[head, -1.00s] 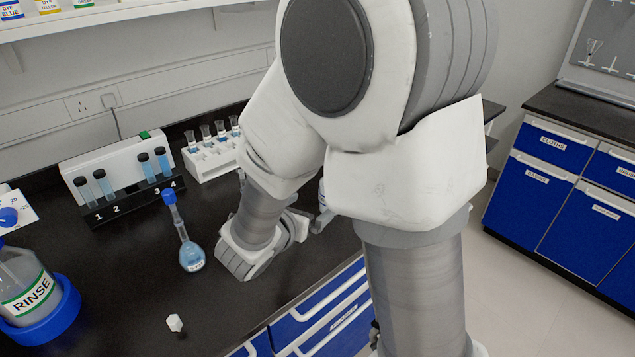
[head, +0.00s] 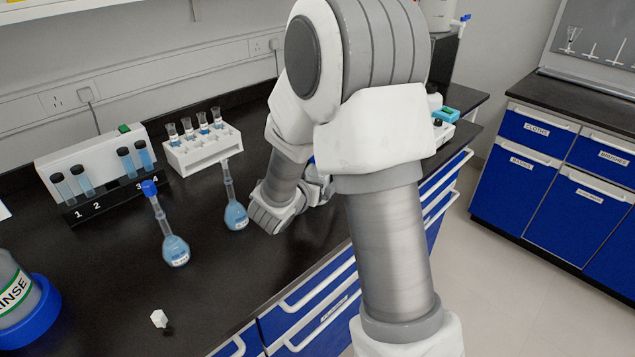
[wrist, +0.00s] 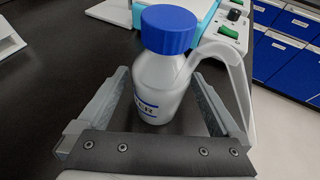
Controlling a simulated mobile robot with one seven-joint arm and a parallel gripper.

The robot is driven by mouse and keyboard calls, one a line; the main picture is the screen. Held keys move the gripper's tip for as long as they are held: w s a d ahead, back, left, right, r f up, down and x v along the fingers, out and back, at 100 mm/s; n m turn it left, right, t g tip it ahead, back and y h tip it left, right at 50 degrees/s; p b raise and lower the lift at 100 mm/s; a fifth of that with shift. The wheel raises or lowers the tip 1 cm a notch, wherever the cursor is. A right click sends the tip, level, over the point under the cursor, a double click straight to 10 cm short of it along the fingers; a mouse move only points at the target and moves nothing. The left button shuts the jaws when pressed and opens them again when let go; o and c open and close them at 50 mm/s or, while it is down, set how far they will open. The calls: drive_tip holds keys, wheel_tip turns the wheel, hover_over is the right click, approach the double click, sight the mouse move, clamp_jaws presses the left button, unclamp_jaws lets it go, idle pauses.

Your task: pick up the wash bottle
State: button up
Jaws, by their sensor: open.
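The wash bottle (wrist: 160,88) is a white, translucent bottle with a blue cap and a curved pale spout on its right. It stands upright on the black bench in the wrist view. My gripper (wrist: 160,78) is open, with one finger on each side of the bottle's body. A gap shows between the bottle and the left finger; contact on the right is unclear. In the head view my arm hides the bottle, and only part of my gripper (head: 322,188) shows.
A turquoise-topped device (head: 447,116) with switches stands beyond the bottle. Two blue-liquid flasks (head: 175,250) (head: 236,214), a white vial rack (head: 203,150), a tube block (head: 98,172), a RINSE bottle (head: 15,290) and a small white piece (head: 159,319) stand on the bench.

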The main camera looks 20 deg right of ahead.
drive_tip(key=shift+c, duration=0.3)
drive_tip(key=c, duration=0.7)
drive_tip(key=shift+c, duration=0.8)
drive_tip(key=shift+r, duration=0.15)
